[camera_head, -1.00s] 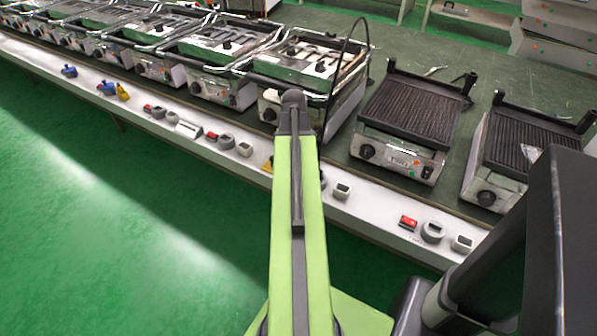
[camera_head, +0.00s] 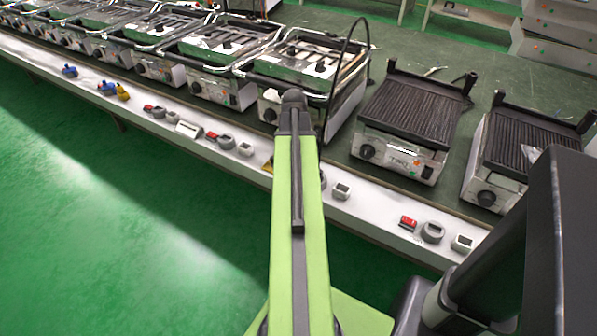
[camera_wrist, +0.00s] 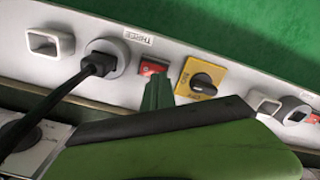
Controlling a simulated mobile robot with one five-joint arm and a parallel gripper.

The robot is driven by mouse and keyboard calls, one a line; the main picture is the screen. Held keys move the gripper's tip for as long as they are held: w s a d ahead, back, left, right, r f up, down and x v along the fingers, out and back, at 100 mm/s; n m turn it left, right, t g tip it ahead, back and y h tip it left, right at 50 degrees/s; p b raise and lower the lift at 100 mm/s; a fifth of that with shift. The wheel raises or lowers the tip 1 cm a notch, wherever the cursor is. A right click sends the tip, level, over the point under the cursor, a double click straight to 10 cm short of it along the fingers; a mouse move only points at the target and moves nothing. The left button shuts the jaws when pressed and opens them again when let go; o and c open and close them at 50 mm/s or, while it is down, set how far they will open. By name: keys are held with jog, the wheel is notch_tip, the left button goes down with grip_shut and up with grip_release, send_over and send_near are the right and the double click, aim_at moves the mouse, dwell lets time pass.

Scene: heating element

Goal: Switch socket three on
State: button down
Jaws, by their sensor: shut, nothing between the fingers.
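In the wrist view a label reading "THREE" (camera_wrist: 137,36) sits above a red rocker switch (camera_wrist: 153,68) on the pale panel. The round grey socket (camera_wrist: 121,57) beside it holds a black plug (camera_wrist: 98,65) with a black cable. My gripper (camera_wrist: 158,82) is shut, its dark green tip right at the lower edge of the red switch and covering part of it. I cannot tell whether it touches or which way the switch is tipped. In the head view my arm hides this switch and the gripper.
A yellow rotary switch (camera_wrist: 201,79) stands close right of my gripper in the wrist view. A square grey socket (camera_wrist: 50,41) is at the left. In the head view several grills, such as the ridged one (camera_head: 412,115), line the bench behind the panel. The green floor (camera_head: 120,220) is clear.

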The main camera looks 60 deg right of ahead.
jog(key=shift+f+b, duration=0.95)
dwell(0.4)
notch_tip(320, 180, up, 7)
jog(key=p, duration=0.7)
dwell(0.4)
